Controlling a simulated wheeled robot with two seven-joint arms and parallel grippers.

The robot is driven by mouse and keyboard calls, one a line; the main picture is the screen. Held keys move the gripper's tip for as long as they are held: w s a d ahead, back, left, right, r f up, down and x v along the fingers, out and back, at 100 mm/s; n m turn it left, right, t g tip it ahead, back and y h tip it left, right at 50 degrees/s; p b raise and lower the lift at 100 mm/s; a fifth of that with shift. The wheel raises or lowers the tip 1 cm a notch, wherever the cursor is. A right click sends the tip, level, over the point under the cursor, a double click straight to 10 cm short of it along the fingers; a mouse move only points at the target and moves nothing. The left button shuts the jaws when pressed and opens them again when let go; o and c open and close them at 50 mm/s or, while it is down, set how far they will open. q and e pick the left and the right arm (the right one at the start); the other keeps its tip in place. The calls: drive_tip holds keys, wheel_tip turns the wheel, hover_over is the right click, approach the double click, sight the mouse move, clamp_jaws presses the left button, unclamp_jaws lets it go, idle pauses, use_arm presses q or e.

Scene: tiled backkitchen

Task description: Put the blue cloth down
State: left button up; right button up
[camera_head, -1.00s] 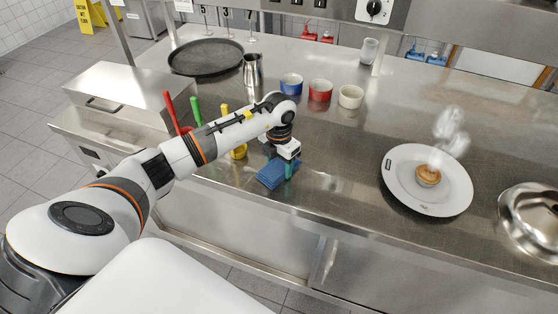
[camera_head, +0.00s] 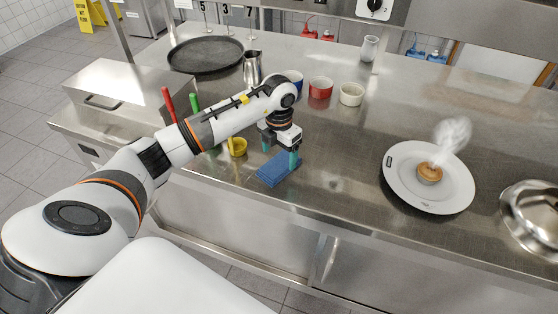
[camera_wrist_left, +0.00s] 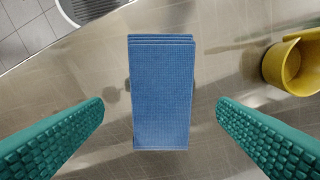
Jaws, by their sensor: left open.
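The folded blue cloth (camera_head: 278,168) lies on the steel counter near its front edge. My left gripper (camera_head: 280,156) is open just above and behind it in the head view. In the left wrist view the cloth (camera_wrist_left: 162,95) lies flat between the two green fingers, with clear gaps on both sides, so they do not touch it. My right gripper is in no view.
A yellow scoop (camera_head: 237,147) stands left of the gripper; it also shows in the wrist view (camera_wrist_left: 292,65). Red (camera_head: 320,88) and cream (camera_head: 351,94) cups stand behind. A white plate (camera_head: 440,203) with a steaming pastry is to the right. Counter between is clear.

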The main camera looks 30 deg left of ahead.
sight(279, 164)
use_arm(q)
wheel_tip(279, 164, up, 9)
drive_tip(key=b, duration=0.2)
drive_tip(key=shift+f, duration=0.15)
idle(0.3)
